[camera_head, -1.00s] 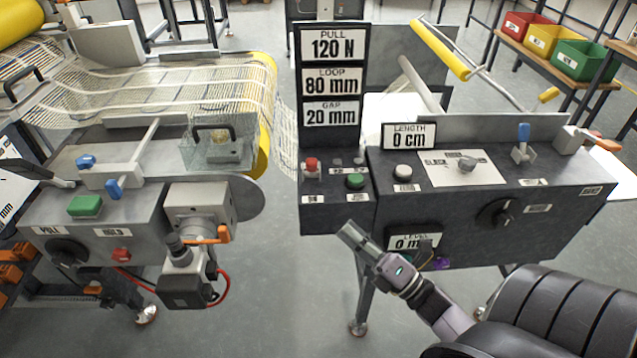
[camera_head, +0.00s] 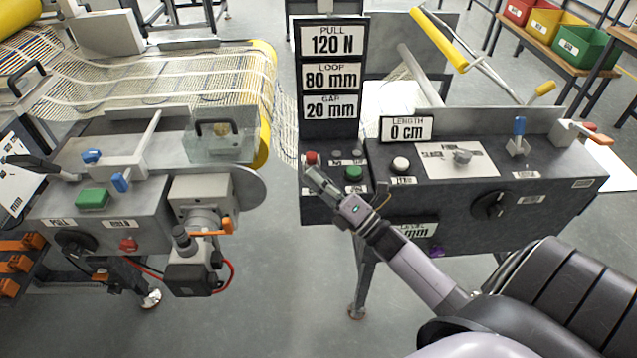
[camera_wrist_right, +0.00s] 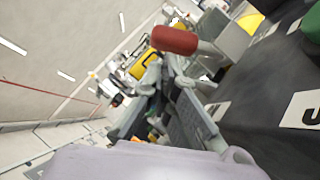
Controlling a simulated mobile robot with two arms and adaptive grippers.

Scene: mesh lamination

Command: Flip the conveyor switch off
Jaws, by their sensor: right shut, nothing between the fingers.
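A small switch with a red cap (camera_head: 311,158) stands on the left end of the dark console, below the display column. Its label is too small to read, so I cannot tell if it is the conveyor switch. In the right wrist view its red cap (camera_wrist_right: 174,40) lies across the top middle on a grey stem. My right gripper (camera_head: 311,172) is shut and empty, its tips just in front of and below the red cap; whether they touch is unclear. The fingers also show in the right wrist view (camera_wrist_right: 165,85). My left gripper is not in view.
A green button (camera_head: 353,173) and a white button (camera_head: 401,165) sit right of the switch. The display column (camera_head: 330,85) rises behind it. A dark knob (camera_head: 493,205) is on the console front. The left machine (camera_head: 150,205) stands across an open floor gap.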

